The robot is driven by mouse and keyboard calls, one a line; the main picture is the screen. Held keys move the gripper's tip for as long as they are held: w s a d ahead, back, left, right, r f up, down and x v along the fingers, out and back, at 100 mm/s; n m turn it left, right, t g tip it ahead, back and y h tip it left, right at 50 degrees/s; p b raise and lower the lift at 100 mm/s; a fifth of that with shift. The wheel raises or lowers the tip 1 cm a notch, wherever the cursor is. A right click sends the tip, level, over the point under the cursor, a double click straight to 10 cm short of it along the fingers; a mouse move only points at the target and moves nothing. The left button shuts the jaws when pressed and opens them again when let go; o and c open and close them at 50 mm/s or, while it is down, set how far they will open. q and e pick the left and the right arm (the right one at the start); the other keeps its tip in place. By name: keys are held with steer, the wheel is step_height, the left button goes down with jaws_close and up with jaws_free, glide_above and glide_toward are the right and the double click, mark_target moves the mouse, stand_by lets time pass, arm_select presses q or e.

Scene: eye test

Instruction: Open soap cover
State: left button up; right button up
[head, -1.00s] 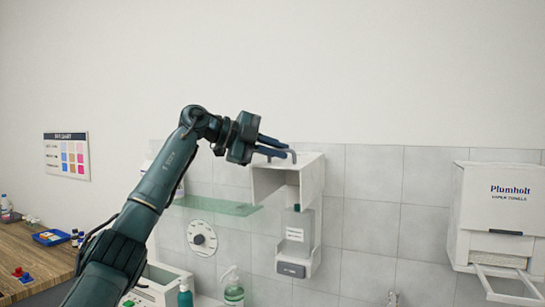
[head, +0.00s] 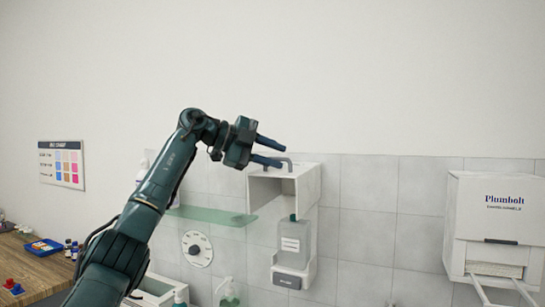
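The white soap dispenser (head: 313,192) hangs on the tiled wall right of centre. Its box-like cover (head: 312,185) stands raised at the top, its hollow inside facing out. Below it a grey soap bottle (head: 293,240) with a green cap is exposed in the holder. A grey bar handle (head: 289,162) sits on top of the cover. My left gripper (head: 283,155) is open at the cover's top left, its two dark blue fingers apart. The lower fingertip is close to the handle; I cannot tell whether they touch. My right gripper is not in view.
A glass shelf (head: 212,216) is left of the dispenser, with a round dial (head: 197,248) below it. Pump bottles (head: 229,293) stand at the bottom. A paper towel box (head: 495,222) hangs at the right. The wall above is clear.

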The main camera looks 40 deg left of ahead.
arm_select(q)
steer(key=shift+f, duration=0.1)
steer(key=shift+s+a, duration=0.15)
steer(key=shift+s, duration=0.05)
steer(key=v, duration=1.2)
steer(key=shift+s+a, duration=0.15)
steer(key=shift+s, duration=0.1)
